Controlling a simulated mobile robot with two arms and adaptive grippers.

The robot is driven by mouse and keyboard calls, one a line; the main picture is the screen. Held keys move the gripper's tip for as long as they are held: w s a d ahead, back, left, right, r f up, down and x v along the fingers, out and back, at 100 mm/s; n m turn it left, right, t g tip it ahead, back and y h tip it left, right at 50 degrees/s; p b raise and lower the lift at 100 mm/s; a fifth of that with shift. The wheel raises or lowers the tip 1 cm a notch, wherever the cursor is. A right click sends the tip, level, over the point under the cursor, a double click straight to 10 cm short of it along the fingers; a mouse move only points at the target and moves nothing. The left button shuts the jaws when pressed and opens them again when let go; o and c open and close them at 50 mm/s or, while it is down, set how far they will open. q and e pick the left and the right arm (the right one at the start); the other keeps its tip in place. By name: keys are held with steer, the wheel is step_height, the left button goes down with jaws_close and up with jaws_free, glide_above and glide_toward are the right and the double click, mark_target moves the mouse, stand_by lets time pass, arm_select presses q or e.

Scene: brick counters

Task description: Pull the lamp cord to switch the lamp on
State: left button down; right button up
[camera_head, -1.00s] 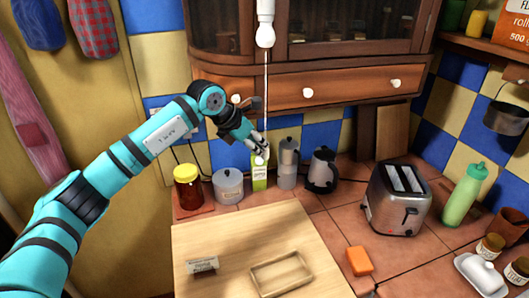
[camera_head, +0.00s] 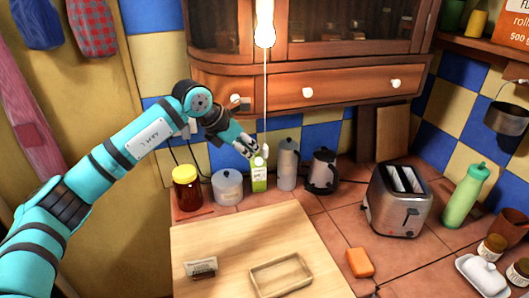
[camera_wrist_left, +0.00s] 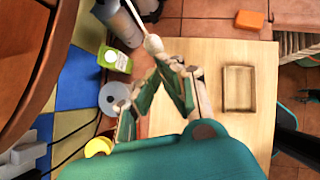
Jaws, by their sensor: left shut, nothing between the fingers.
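The lamp (camera_head: 265,24) hangs at the top middle of the head view, and its bulb glows. Its thin pale cord (camera_head: 266,105) hangs straight down in front of the drawer. The small white cord end (camera_head: 265,151) is in front of the green carton; it also shows in the left wrist view (camera_wrist_left: 153,44). My left gripper (camera_head: 256,151) is shut and empty. It is just left of the cord end in the head view, close to it; whether they touch is unclear. In the left wrist view the fingertips (camera_wrist_left: 166,63) are just below the cord end.
A green carton (camera_head: 259,180), grey pot (camera_head: 228,187), red-brown jar (camera_head: 187,190), grey bottle (camera_head: 288,165) and kettle (camera_head: 322,172) stand behind the wooden board (camera_head: 235,240). A toaster (camera_head: 397,205) is at the right. The wooden drawer (camera_head: 350,88) is above.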

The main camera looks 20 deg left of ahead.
arm_select(q)
steer(key=shift+r, duration=0.1)
steer(key=v, duration=1.2)
